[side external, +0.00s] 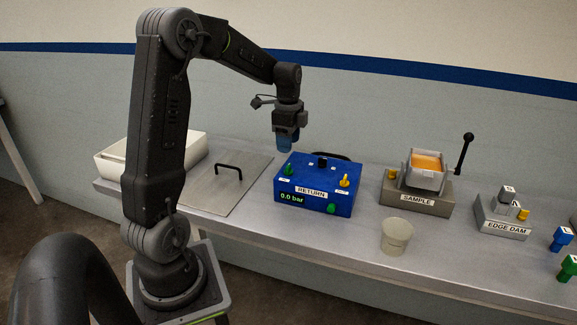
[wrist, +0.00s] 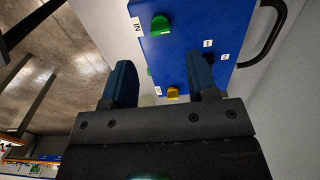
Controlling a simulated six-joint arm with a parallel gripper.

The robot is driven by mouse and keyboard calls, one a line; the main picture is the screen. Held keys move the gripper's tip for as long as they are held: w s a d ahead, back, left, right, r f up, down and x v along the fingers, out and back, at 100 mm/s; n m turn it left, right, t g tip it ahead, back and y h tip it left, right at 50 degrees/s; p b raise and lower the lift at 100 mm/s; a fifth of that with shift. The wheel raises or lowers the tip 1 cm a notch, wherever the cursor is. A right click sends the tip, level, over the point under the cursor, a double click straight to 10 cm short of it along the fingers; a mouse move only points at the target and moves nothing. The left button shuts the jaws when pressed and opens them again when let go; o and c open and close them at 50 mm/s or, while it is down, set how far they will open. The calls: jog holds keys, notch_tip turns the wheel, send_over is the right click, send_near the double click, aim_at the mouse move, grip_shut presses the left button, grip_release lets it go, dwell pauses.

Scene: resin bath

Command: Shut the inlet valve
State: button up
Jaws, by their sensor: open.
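The blue box (side external: 313,190), labelled RETURN, stands on the bench and its display reads 0.0 bar. A green knob (side external: 288,169) is at its left; in the wrist view this green knob (wrist: 161,26) has a label reading IN beside it. I cannot tell its turned position. A yellow knob (side external: 345,180) is at the right of the top, also in the wrist view (wrist: 173,93). Another green knob (side external: 331,208) is on the front. My gripper (side external: 286,146) is open and empty, pointing down above the box's left part. Its two blue fingers (wrist: 160,66) are apart, touching nothing.
A black knob (side external: 322,162) and a black hose or handle (wrist: 267,38) are at the box's back. Left is a metal plate with a handle (side external: 229,172) and a white bin (side external: 112,162). Right are a cup (side external: 396,236), the SAMPLE stand (side external: 417,201) and the EDGE DAM block (side external: 505,228).

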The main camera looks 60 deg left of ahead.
aim_at(289, 165)
notch_tip(289, 165, down, 8)
jog(key=shift+f, duration=0.1)
dwell(0.4)
jog(key=c, duration=0.9)
